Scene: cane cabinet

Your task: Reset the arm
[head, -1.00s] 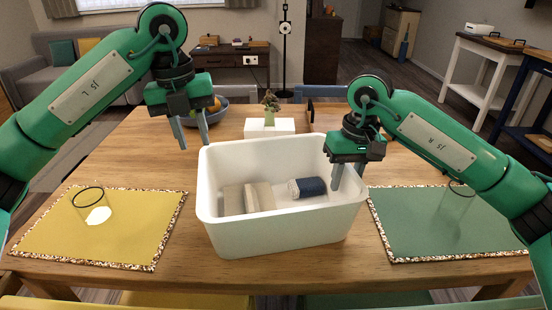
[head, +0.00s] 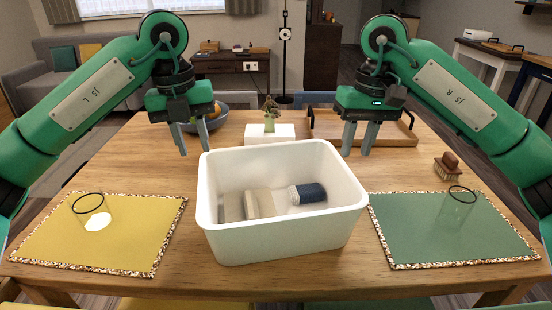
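My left gripper (head: 192,141) hangs over the table behind the left back corner of the white bin, fingers pointing down, apart and empty. My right gripper (head: 357,141) hangs behind the bin's right back corner at about the same height, its fingers pointing down with a gap between them and nothing held. The white bin (head: 285,237) stands in the middle of the table. Inside it lie beige blocks (head: 261,204) at the left and a dark blue roll with a pale end (head: 309,193) at the right.
A yellow mat (head: 130,235) with a glass lies left, a green mat (head: 420,235) with another glass right. A brown brush (head: 448,168) is at the right edge. Behind the bin are a white box (head: 270,132) with a plant, a blue bowl (head: 218,118) and a wooden tray (head: 385,131).

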